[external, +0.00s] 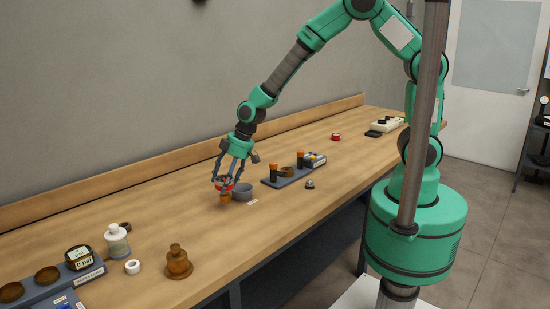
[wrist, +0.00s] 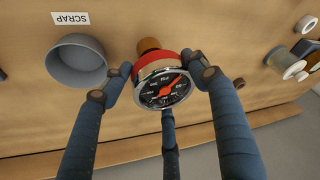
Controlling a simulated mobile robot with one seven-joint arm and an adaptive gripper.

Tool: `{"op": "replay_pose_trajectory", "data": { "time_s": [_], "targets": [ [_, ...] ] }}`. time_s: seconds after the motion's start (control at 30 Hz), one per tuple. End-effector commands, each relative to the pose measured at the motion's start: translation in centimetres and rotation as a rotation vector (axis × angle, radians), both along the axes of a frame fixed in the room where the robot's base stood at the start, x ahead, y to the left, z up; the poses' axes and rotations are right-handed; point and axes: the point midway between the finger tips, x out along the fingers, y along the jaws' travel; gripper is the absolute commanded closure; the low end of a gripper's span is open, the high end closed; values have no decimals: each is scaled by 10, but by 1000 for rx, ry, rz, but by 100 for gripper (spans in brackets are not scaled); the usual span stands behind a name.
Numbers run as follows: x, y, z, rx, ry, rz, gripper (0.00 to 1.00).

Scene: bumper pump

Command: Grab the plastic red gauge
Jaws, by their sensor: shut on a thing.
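The red gauge (wrist: 161,84) has a black dial, a chrome rim, a red body and a brown stem at its top in the wrist view. My gripper (wrist: 160,82) is shut on it, with a finger on each side of the red body and a third below. In the external view my gripper (external: 228,182) is low at the bench, left of the grey bowl, with the red gauge (external: 225,187) between its fingers. I cannot tell whether the stem touches the bench.
The grey bowl (external: 243,187) is close beside my gripper, with a SCRAP label (wrist: 70,18) near it. A dark tray (external: 289,179) with fittings stands to the right. A brass-coloured fitting (external: 178,262) and a white-topped bottle (external: 117,240) stand at front left. A low backboard (external: 110,182) runs along the wall.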

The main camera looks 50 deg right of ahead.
Motion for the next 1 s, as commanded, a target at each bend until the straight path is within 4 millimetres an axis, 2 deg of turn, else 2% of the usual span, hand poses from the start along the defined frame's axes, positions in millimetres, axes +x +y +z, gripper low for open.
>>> {"op": "replay_pose_trajectory", "data": {
  "time_s": [0.3,0.6,1.0],
  "targets": [
    [-45,-29,7,2,-3,0,83],
    [-80,-52,11,2,-3,0,83],
    [-101,-65,12,1,-2,0,83]
  ]
}}
